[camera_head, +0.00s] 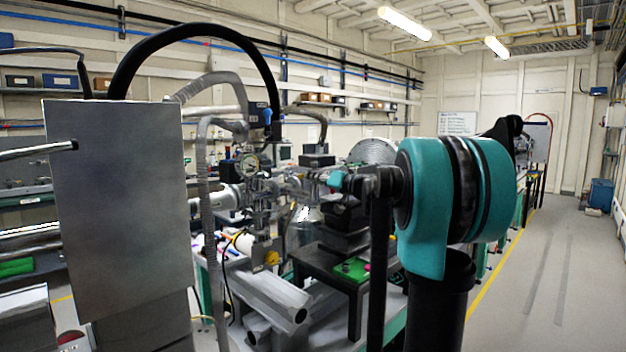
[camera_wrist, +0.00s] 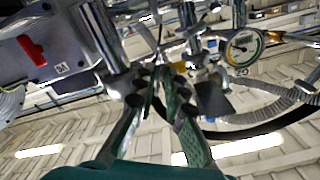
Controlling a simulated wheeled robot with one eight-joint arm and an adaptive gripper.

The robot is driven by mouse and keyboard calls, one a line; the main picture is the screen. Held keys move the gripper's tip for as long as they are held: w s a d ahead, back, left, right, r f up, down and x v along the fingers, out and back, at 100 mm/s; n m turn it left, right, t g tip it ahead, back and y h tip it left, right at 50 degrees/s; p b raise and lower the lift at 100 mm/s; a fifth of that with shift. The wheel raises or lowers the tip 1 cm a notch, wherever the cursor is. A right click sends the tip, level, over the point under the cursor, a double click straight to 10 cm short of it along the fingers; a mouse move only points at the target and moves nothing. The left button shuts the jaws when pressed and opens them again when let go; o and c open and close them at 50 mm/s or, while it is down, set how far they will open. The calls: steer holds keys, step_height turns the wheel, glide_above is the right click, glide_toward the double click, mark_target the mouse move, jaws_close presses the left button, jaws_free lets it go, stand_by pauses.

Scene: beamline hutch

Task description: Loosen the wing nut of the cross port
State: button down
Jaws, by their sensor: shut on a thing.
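The cross port (camera_head: 282,187) is a cluster of shiny metal fittings and flanges in the middle of the head view. My gripper (camera_head: 328,180) reaches it from the right, with its teal part close against the fittings. In the wrist view, my gripper (camera_wrist: 163,78) has its two green fingers closed in together at the metal fittings. The wing nut (camera_wrist: 178,67) is small and mostly hidden between the fingertips, so its turn angle cannot be told. The jaws are shut on it.
A round pressure gauge (camera_head: 251,162) stands just left of the cross port and also shows in the wrist view (camera_wrist: 243,42). A grey box with a red handle (camera_wrist: 32,50) is close on the left. A large grey panel (camera_head: 120,200) fills the left foreground. The right aisle floor (camera_head: 550,270) is clear.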

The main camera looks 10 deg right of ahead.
steer(key=n, duration=0.4)
steer(key=shift+w+n, duration=0.1)
steer(key=shift+n, duration=0.3)
stand_by(0.4)
steer(key=c, duration=1.8)
jaws_free()
steer(key=shift+o, duration=0.2)
steer(key=shift+d, duration=0.1)
steer(key=v, duration=0.8)
steer(key=shift+f, duration=0.1)
